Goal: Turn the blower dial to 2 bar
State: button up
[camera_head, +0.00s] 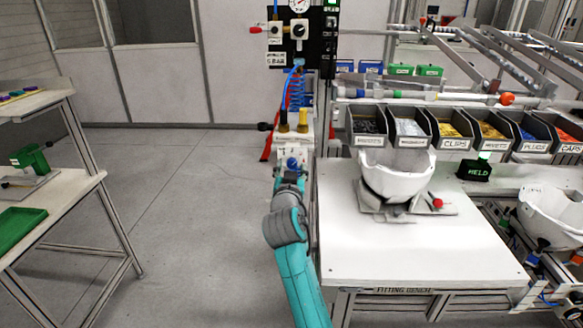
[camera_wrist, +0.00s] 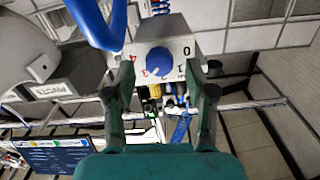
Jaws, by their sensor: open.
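The blue blower dial (camera_wrist: 158,61) sits on a pale plate (camera_wrist: 205,44) with printed figures around it. In the wrist view 0 and 1 are at its right, and a red figure is at its lower left. I cannot tell which figure its mark points to. My gripper (camera_wrist: 167,88) is open and empty, with one finger on each side of the dial's lower part in the picture. I cannot tell whether the fingers touch it. In the head view the dial (camera_head: 292,163) shows small and blue just above my gripper (camera_head: 290,178), which is partly hidden there.
Yellow and black knobs (camera_head: 293,122) and a coiled blue hose (camera_head: 296,90) are above the dial. The bench (camera_head: 400,255) with a white helmet shell (camera_head: 396,175) stands at right. Open floor (camera_head: 190,230) lies at left.

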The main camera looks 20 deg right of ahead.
jog(key=shift+w+d, duration=0.25)
jog(key=shift+w, duration=0.35)
grip_shut()
jog(key=shift+n, duration=0.3)
jog(key=n, duration=0.3)
jog(key=shift+a+n, duration=0.1)
jog(key=shift+n, duration=2.4)
